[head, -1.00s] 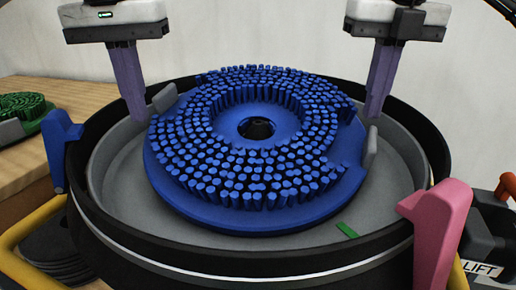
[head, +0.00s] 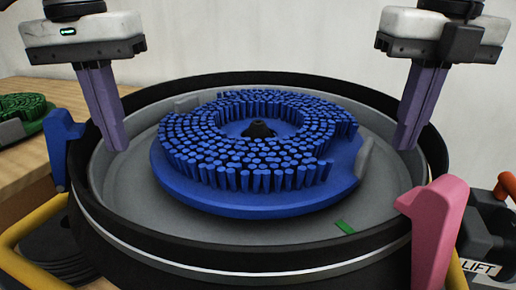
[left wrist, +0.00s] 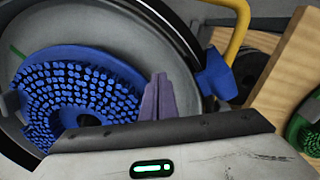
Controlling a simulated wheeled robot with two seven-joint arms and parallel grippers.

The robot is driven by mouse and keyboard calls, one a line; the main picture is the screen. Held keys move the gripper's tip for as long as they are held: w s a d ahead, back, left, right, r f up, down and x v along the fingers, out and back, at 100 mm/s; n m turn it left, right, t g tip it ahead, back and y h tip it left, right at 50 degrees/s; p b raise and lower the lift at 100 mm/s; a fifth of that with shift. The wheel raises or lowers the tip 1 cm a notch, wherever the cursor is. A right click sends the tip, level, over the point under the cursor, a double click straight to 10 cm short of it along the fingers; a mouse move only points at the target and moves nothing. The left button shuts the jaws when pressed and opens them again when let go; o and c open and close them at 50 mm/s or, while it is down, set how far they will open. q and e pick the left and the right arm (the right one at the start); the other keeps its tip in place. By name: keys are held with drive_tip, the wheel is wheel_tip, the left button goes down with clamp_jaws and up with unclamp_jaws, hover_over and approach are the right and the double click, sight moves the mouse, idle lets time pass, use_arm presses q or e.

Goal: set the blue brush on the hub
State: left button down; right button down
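The blue brush (head: 255,192) lies roughly level in the grey pan of the round black tank (head: 250,258), bristles up. The dark hub (head: 258,129) pokes up through its centre hole. The brush has grey lugs at its left (head: 187,103) and right (head: 364,158). My left gripper (head: 117,148) is left of the brush, apart from it, its purple fingers together and empty. The left wrist view shows these fingers (left wrist: 158,82) beside the brush (left wrist: 80,92). My right gripper (head: 404,147) is right of the brush, clear of the right lug, fingers together and empty. The brush's underside is hidden.
A blue latch (head: 62,148) and a pink latch (head: 434,228) stand at the tank's rim. A green mark (head: 345,227) is on the pan floor. A green brush (head: 28,110) lies on the wooden table (head: 30,165) at left. A lift unit (head: 485,240) is at right.

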use_arm(q)
drive_tip(key=c, duration=2.1)
unclamp_jaws()
drive_tip(key=shift+s, duration=0.2)
use_arm(e)
drive_tip(key=shift+s+d, duration=0.1)
drive_tip(key=shift+s, duration=0.15)
use_arm(q)
drive_tip(key=shift+a, duration=0.1)
use_arm(e)
drive_tip(key=c, duration=2.1)
unclamp_jaws()
use_arm(q)
wheel_tip(320, 180, up, 12)
drive_tip(key=shift+s+a+f, duration=0.1)
drive_tip(key=shift+s, duration=0.05)
use_arm(e)
drive_tip(key=r, duration=0.8)
drive_tip(key=s+r, duration=0.1)
drive_tip(key=r, duration=0.3)
